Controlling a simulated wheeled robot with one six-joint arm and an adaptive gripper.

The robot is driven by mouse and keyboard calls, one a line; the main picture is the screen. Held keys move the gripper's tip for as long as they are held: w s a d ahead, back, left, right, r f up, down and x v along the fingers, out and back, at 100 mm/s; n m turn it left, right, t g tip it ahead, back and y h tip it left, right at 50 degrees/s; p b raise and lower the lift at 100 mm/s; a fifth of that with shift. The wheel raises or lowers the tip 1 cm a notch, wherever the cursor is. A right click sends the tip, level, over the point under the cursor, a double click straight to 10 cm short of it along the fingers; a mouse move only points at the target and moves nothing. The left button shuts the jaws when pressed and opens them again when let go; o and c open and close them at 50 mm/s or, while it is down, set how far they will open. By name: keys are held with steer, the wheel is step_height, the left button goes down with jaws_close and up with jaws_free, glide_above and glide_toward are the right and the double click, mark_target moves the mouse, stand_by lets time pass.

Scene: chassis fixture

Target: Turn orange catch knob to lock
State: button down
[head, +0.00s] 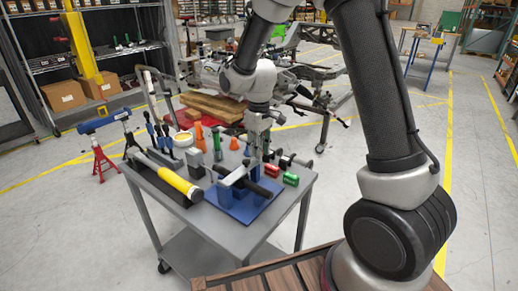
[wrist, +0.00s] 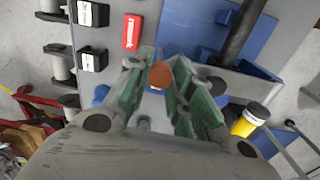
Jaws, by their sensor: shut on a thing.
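The orange catch knob (wrist: 160,74) shows between my fingertips in the wrist view. My gripper (wrist: 161,84), with green-lined fingers, is shut on it. In the head view my gripper (head: 257,150) points down over the blue chassis fixture (head: 233,206) on the grey cart, and the knob is hidden there. The blue fixture also shows in the wrist view (wrist: 200,22), with a dark bar (wrist: 243,30) lying over it. How far the knob is turned cannot be told.
The grey cart top (head: 210,230) is crowded. A yellow-and-black cylinder (head: 172,178) lies at left, with several upright tools behind. The cart's front corner is clear.

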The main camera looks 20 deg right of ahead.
steer(key=m, duration=0.4)
steer(key=shift+m, duration=2.2)
steer(key=c, duration=1.2)
jaws_free()
steer(key=shift+r, duration=0.1)
step_height(320, 180, up, 12)
